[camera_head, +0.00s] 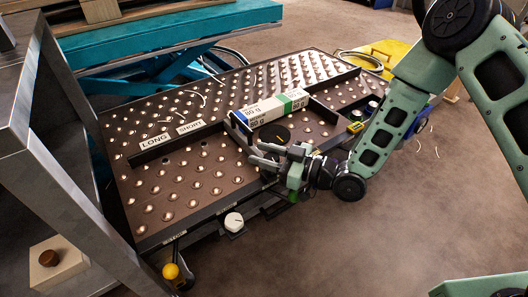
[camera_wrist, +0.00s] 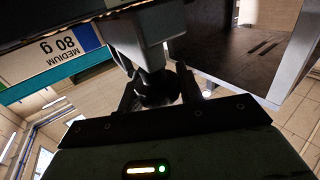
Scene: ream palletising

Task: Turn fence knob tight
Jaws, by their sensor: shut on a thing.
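My gripper (camera_head: 262,154) is at the front edge of the ball-topped table, low beside the ream. In the wrist view its two fingers stand on either side of a dark round knob (camera_wrist: 155,90), the fence knob, and are shut on it. The knob sits under a grey bracket. In the head view the fingers largely hide the knob, so its turn angle cannot be told. A white ream with blue and green bands (camera_head: 268,108) lies on the table just behind the gripper; its "MEDIUM 80 g" end (camera_wrist: 58,48) shows in the wrist view.
The ball table (camera_head: 160,205) has dark fence bars and LONG and SHORT labels (camera_head: 172,135). A white knob (camera_head: 234,222) and yellow ball handle (camera_head: 171,271) are at the front edge. A teal lift (camera_head: 170,32) stands behind.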

